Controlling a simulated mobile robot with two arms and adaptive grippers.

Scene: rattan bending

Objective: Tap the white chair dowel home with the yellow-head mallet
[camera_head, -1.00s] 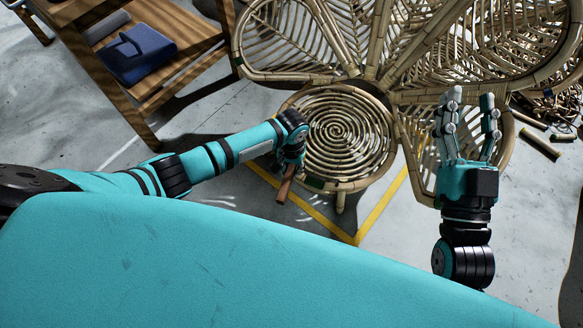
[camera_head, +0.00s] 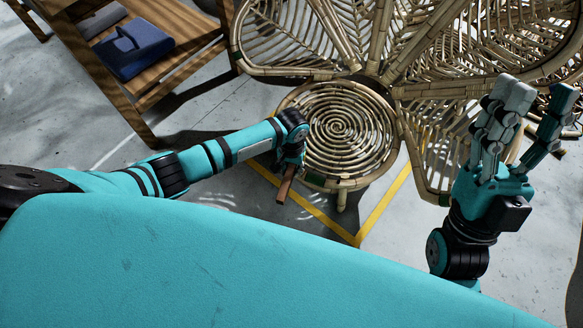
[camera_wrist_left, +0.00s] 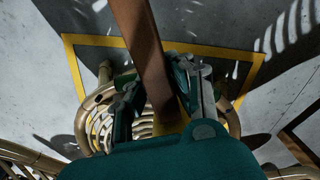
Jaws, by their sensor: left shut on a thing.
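My left gripper (camera_head: 290,160) is at the front left edge of the round rattan seat (camera_head: 338,132). It is shut on a brown wooden handle (camera_head: 285,186), which I take for the mallet's; the handle also crosses the left wrist view (camera_wrist_left: 143,45) between the fingers. A yellowish patch shows low between the fingers there, but I cannot tell whether it is the mallet's head. I cannot make out the white dowel in either view. My right gripper (camera_head: 536,112) is open and empty, fingers up and spread, to the right of the seat.
Large rattan petal panels (camera_head: 290,35) rise behind the seat. A wooden shelf (camera_head: 150,75) with a folded blue cloth (camera_head: 133,50) stands at the left. A yellow line (camera_head: 375,212) marks the grey floor. Loose rattan lies at the far right.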

